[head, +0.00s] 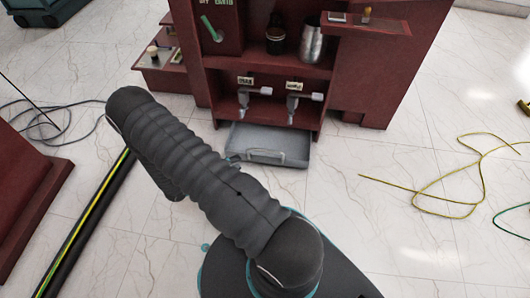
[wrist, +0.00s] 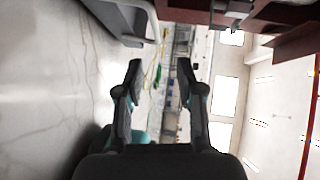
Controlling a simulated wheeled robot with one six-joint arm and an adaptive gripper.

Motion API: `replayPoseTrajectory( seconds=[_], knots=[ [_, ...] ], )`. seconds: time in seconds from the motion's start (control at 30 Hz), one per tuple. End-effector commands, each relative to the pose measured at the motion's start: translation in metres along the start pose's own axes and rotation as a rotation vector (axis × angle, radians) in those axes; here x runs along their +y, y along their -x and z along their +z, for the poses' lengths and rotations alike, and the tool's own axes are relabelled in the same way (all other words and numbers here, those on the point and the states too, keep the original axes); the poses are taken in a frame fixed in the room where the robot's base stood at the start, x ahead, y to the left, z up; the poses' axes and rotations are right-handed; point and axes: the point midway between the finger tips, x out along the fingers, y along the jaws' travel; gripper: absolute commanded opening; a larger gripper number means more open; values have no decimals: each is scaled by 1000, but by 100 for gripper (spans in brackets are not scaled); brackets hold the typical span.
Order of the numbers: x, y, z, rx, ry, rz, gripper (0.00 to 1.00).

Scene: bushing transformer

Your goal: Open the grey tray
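The grey tray (head: 290,140) sits low at the foot of the red cabinet, under two taps. It stands out in front of the cabinet's lower opening, with its handle (head: 265,155) on the front face. Part of its left side is hidden by my arm. In the wrist view the tray (wrist: 118,18) and its handle (wrist: 153,22) appear at the upper left, beyond the fingertips. My gripper (wrist: 160,68) is open and empty, with a clear gap between the fingers, apart from the handle. In the head view the gripper is hidden behind my arm.
The red cabinet (head: 350,80) carries a dark jar (head: 276,38), a metal jug (head: 312,42) and two taps (head: 292,105) above the tray. A yellow cable (head: 440,195) lies at right, and a black-and-yellow pole (head: 85,225) at left. The tiled floor before the tray is clear.

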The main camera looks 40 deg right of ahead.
Motion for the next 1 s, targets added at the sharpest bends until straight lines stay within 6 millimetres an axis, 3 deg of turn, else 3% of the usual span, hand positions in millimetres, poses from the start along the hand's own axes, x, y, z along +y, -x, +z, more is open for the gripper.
replayPoseTrajectory(
  seconds=[0.27,0.8,1.0],
  knots=[
    [11,-16,0,-16,51,-17,37],
    [10,-109,1,-14,47,-15,37],
    [9,-132,2,-16,47,-15,37]
  ],
)
